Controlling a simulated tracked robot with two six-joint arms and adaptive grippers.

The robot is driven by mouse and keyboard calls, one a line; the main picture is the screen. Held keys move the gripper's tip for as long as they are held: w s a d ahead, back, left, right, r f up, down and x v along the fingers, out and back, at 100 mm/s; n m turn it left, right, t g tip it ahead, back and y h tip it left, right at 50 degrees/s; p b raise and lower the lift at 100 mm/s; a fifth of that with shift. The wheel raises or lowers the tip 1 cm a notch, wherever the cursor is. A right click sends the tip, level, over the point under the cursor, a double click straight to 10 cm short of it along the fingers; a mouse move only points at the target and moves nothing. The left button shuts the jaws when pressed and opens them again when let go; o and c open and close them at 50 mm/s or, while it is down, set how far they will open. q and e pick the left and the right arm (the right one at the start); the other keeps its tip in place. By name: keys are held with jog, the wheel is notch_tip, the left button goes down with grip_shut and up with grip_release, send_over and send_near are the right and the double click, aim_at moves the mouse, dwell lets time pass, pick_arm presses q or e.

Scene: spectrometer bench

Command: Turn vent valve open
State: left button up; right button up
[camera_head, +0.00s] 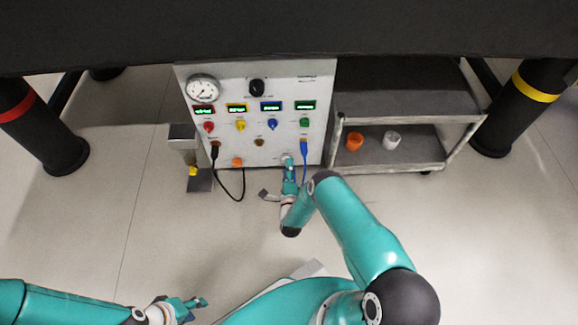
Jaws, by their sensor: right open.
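A white control panel (215,123) stands under the dark bench. It carries a round gauge (203,88), a black knob (257,87), a row of red, yellow, blue and green knobs, and small lit displays. I cannot tell from the labels which control is the vent valve. My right gripper (288,163) is open at the panel's lower right, close to its face beside the blue cable (304,160). It hides the part of the panel behind it, and contact cannot be made out. My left gripper (201,309) is low at bottom left, empty, its fingers apart, far from the panel.
A black cable (243,188) loops below the panel. A grey cart (425,152) with an orange cup (354,141) and a white cup (392,139) stands right of the panel. A small grey stand (183,144) is at its left. Floor in front is mostly clear.

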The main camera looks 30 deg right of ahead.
jog(key=v, duration=0.6)
dwell(0.4)
